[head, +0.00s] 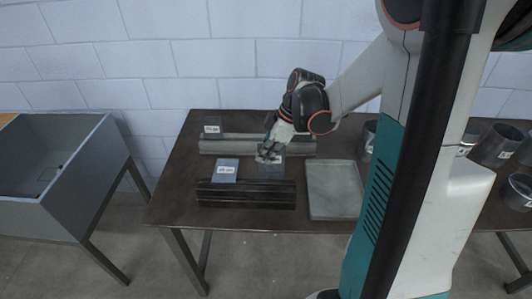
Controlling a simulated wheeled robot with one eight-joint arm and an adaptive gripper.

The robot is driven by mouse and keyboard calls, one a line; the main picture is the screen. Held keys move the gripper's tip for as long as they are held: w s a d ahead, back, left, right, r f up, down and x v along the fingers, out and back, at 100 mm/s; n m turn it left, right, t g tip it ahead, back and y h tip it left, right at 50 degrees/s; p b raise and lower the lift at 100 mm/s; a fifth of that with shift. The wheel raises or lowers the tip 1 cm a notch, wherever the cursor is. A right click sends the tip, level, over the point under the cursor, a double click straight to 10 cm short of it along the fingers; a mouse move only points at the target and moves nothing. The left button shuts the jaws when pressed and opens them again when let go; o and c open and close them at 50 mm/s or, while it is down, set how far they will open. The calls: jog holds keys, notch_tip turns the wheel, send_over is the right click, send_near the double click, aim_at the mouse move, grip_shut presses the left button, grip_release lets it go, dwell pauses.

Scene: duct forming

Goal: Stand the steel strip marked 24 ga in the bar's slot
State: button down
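My gripper (268,153) points down over the work table, at the upper edge of a grey steel strip (272,172) with a pale label. This strip is just behind the right part of a dark slotted bar (246,194); whether its lower edge is in a slot is unclear. The fingers overlap the strip's top, and I cannot tell whether they are shut on it. A second, bluish strip (224,177) with a white label is at the dark bar's left part. A third label (212,129) shows behind a light grey bar (226,147). The markings are too small to read.
A shallow grey tray (334,192) lies right of the bars. Several round metal duct pieces (497,146) stand at the table's right, partly behind my arm. A grey bin (72,200) stands left of the table. The brown table's (172,205) front left is clear.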

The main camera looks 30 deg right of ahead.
aim_at(262, 173)
jog(key=shift+f+b, duration=2)
jog(key=shift+f, duration=0.6)
jog(key=c, duration=2.3)
grip_release()
jog(key=o, duration=0.6)
jog(key=shift+r, duration=0.1)
jog(key=v, duration=1.1)
jog(key=shift+s+d+r, duration=0.2)
jog(key=shift+r, duration=0.15)
